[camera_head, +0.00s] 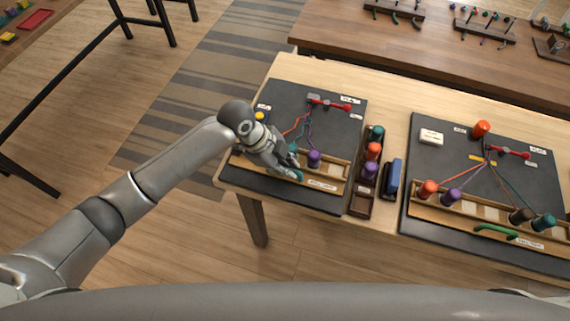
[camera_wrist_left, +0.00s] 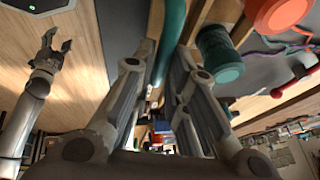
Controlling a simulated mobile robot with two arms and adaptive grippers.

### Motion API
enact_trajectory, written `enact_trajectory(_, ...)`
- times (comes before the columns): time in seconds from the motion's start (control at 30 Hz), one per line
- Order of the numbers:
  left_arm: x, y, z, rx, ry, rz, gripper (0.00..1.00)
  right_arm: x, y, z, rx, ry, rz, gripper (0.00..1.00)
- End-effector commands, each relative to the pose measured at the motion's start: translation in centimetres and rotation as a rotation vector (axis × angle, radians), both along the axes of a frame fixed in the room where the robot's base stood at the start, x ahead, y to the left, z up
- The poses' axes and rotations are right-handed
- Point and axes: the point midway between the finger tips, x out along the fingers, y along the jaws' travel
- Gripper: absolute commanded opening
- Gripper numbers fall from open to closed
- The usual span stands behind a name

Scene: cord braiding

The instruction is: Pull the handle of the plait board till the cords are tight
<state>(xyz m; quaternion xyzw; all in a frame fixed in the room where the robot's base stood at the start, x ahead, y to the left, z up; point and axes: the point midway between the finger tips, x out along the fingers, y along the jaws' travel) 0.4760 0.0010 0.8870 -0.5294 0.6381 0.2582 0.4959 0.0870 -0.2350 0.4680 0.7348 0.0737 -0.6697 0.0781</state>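The left board (camera_head: 285,100) is dark, with a red-handled clamp (camera_head: 330,104), thin orange, blue and purple cords, and a wooden rail along its front. My left gripper (camera_head: 291,165) is low at that rail. A teal handle (camera_head: 298,175) lies partly hidden under it. In the left wrist view the teal handle (camera_wrist_left: 170,40) runs between the fingertips of my left gripper (camera_wrist_left: 157,62), which look closed against both its sides. A teal bobbin (camera_wrist_left: 218,55) and an orange one (camera_wrist_left: 275,12) stand beside it. My right gripper (camera_wrist_left: 50,45) is open and empty in that view.
A purple bobbin (camera_head: 314,158) stands near my left gripper. A bobbin rack (camera_head: 360,205) and a blue block (camera_head: 392,180) lie between the boards. The right board (camera_head: 425,180) has its own cords, bobbins and green handle (camera_head: 495,231). Another table (camera_head: 400,45) stands behind.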

Motion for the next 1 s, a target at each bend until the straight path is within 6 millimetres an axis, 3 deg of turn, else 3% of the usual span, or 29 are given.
enact_trajectory(0.07,0.0,0.0,0.0,0.0,0.0,0.0,0.0,0.0,0.0,0.0,0.0,0.0,0.0,0.55)
enact_trajectory(0.37,0.0,0.0,0.1,0.0,0.0,0.0,0.0,0.0,0.0,0.1,0.0,0.0,0.0,0.55)
enact_trajectory(0.7,-4.2,1.5,0.2,0.005,0.004,0.0,0.0,0.0,0.0,2.8,0.0,0.0,0.0,0.55)
enact_trajectory(1.0,-4.9,1.6,-0.1,0.002,0.006,0.0,0.0,0.1,0.0,2.8,-0.001,0.0,0.0,0.55)
